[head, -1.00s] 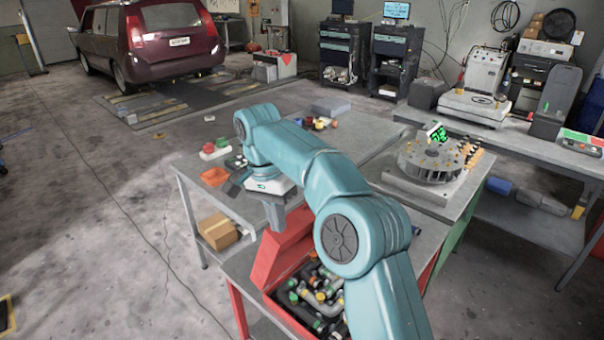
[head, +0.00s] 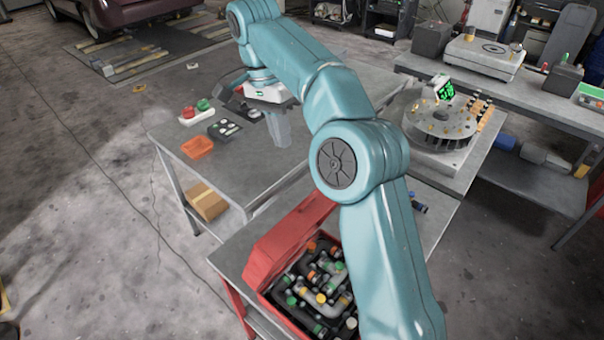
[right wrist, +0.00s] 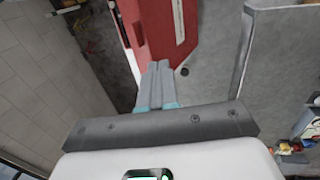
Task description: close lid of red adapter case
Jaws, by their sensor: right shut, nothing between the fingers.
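The red adapter case (head: 283,322) stands open on the near bench, with several pipe-like adapters with coloured caps inside. Its red lid (head: 285,240) is raised and leans back at the far left side of the case. My arm hides the case's right part. My right gripper (head: 283,140) is shut and empty, above the far table and beyond the lid, apart from it. In the right wrist view the shut fingers (right wrist: 158,66) point toward a red panel (right wrist: 182,22), seemingly part of the case. My left gripper is not in view.
The far table holds an orange tray (head: 198,148), a red and green button box (head: 196,112) and a dark panel (head: 224,128). A round roller device (head: 440,125) with a green display stands to the right. Free tabletop lies left of the lid.

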